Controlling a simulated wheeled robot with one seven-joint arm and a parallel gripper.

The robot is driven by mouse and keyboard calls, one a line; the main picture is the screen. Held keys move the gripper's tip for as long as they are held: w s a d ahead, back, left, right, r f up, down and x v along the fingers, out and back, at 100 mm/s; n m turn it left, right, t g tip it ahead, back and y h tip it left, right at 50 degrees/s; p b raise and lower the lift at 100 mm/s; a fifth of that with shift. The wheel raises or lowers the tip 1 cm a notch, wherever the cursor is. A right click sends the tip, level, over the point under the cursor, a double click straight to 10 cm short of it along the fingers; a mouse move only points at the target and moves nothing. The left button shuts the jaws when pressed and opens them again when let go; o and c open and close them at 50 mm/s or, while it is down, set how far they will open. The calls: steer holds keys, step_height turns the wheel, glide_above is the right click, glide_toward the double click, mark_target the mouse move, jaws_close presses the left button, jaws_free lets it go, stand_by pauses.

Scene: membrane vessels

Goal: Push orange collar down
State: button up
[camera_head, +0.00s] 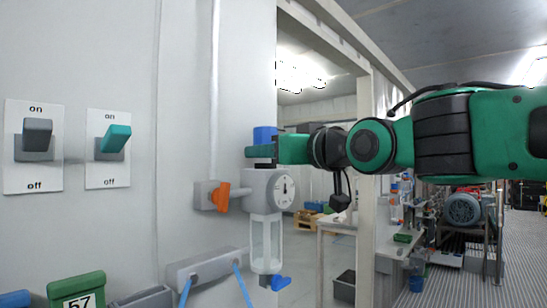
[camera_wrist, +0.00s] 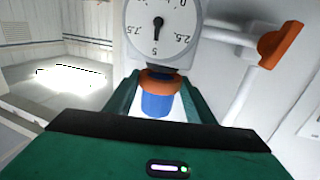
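An orange collar (camera_wrist: 160,82) sits around a blue knob (camera_wrist: 158,103) in the wrist view, close to the white dial gauge (camera_wrist: 158,35). My gripper (camera_wrist: 160,88) has its green fingers on either side of the collar, and the tips appear to touch it. In the head view, my gripper (camera_head: 262,152) reaches in from the right, just above the gauge (camera_head: 270,190). The blue knob (camera_head: 265,134) stands up above the fingers there. The collar is hidden behind the gripper in the head view.
An orange valve handle (camera_head: 221,196) sits left of the gauge. A clear vessel (camera_head: 267,240) hangs below it, with a blue valve handle (camera_head: 280,282) at the bottom. Two on/off switches (camera_head: 36,140) are on the left wall. An open doorway is on the right.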

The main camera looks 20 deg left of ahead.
steer(key=shift+w+f, duration=0.15)
steer(key=shift+f, duration=0.65)
steer(key=o, duration=1.5)
steer(key=shift+d, duration=0.1)
steer(key=v, duration=1)
steer(key=shift+s+d, duration=0.25)
steer(key=shift+d, duration=0.05)
